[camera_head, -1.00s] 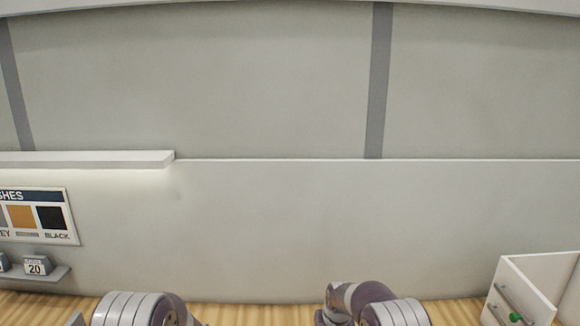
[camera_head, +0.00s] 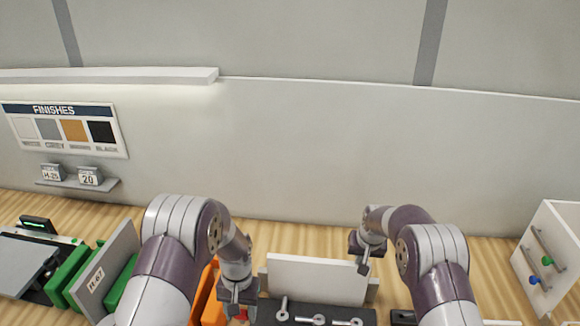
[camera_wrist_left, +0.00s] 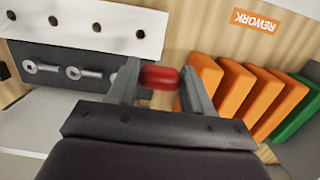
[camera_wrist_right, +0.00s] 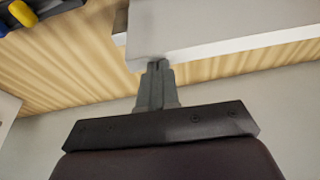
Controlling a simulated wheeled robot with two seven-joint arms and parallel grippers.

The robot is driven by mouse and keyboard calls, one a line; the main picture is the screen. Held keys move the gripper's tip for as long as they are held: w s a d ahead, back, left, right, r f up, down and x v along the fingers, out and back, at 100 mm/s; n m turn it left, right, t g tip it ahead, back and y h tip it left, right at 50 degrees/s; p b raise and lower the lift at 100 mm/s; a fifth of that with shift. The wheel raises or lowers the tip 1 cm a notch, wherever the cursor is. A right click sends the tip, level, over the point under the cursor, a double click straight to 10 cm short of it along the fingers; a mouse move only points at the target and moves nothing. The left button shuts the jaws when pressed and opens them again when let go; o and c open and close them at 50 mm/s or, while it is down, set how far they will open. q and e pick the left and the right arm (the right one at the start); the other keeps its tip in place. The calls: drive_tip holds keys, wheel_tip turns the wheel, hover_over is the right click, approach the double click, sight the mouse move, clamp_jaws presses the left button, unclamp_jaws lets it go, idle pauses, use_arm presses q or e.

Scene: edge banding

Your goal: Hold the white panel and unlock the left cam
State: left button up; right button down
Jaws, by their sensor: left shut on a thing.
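The white panel (camera_head: 318,281) stands upright behind a dark block (camera_head: 268,309). In the left wrist view the panel (camera_wrist_left: 75,22) shows a row of dark holes. Several small metal key-shaped pieces (camera_head: 283,308) lie on the block; I cannot tell which is the left cam. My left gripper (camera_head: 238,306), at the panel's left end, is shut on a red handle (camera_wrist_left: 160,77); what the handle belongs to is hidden. My right gripper (camera_head: 362,266) is at the panel's right end. In the right wrist view its fingers (camera_wrist_right: 157,68) are together, tips against a white edge.
Orange slabs (camera_wrist_left: 236,88) stand left of the block, with green ones (camera_head: 70,272) and a grey H-27 panel (camera_head: 104,272) farther left. A white drawer unit (camera_head: 550,255) stands at the right. The wooden counter (camera_head: 300,238) behind the panel is clear.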

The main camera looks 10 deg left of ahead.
use_arm(q)
drive_tip(key=shift+s+d+f, duration=0.15)
drive_tip(key=shift+f, duration=0.15)
drive_tip(key=w+d+f+n+t+h, duration=0.15)
drive_tip(key=w+d+n, duration=0.3)
drive_tip(key=n, duration=0.45)
drive_tip(key=w+d+f+n, duration=0.2)
drive_tip(key=w+d+n, duration=0.3)
drive_tip(key=n, duration=0.4)
drive_tip(key=shift+w+a+f, duration=0.15)
drive_tip(key=shift+a+f, duration=0.05)
drive_tip(key=shift+f, duration=0.75)
drive_tip(key=shift+w+a+f, duration=0.2)
drive_tip(key=shift+a+f, duration=0.05)
drive_tip(key=shift+f, duration=0.7)
drive_tip(key=shift+w+a+f, duration=0.15)
drive_tip(key=shift+a+f, duration=0.05)
drive_tip(key=shift+f, duration=0.75)
